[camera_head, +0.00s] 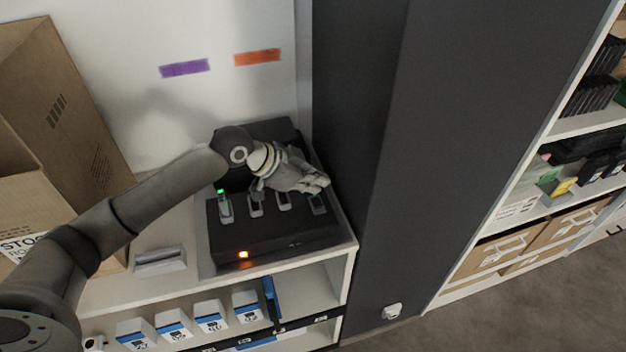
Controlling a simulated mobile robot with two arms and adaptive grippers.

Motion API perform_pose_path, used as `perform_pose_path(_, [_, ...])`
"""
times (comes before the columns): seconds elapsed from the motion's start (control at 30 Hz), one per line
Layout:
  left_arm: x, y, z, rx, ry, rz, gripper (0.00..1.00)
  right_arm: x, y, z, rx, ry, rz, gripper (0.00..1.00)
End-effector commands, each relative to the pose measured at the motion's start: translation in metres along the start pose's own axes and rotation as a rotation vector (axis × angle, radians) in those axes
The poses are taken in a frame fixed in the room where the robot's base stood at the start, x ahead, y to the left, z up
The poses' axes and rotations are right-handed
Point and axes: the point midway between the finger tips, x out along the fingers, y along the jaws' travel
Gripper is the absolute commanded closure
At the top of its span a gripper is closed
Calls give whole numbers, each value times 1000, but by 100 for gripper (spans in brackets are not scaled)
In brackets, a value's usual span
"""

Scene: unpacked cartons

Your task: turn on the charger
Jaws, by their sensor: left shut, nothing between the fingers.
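The charger (228,248) is a black box on the white shelf top, with a row of slots on its upper face. A device with a green light (223,203) stands in its leftmost slot. An orange light (243,254) glows on its front face. My left gripper (322,184) is shut and empty over the right end of the charger. It hides part of the rightmost slots and the back of the charger. I cannot tell whether its fingertips touch the charger. My right gripper is not in view.
An open cardboard box (60,110) stands at the left. A small grey holder (160,262) lies left of the charger. White and blue packs (209,315) line the shelf below. A dark pillar (385,150) rises close on the right, with stocked shelves (520,225) beyond.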

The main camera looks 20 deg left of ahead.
Motion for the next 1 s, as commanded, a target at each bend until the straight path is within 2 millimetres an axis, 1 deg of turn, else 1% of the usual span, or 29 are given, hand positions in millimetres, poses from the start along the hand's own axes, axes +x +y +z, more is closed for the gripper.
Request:
perform_pose_path(0.03, [-13, -4, 5, 3, 0, -7, 100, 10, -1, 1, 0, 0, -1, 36])
perform_pose_path(0.2, [-53, -7, 5, 4, -1, -7, 100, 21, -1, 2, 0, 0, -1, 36])
perform_pose_path(0.3, [-71, -8, 5, 3, -1, -5, 100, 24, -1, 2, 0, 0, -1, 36])
perform_pose_path(0.4, [-84, -10, 4, 1, 0, -4, 100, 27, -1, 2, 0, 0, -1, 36])
perform_pose_path(0.5, [-93, -10, 4, 2, -1, -3, 100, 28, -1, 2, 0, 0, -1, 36])
perform_pose_path(0.6, [-96, -10, 3, 2, 0, -1, 100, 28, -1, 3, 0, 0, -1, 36])
perform_pose_path(1.0, [-97, -10, 2, 1, 0, -1, 100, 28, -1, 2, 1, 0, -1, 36])
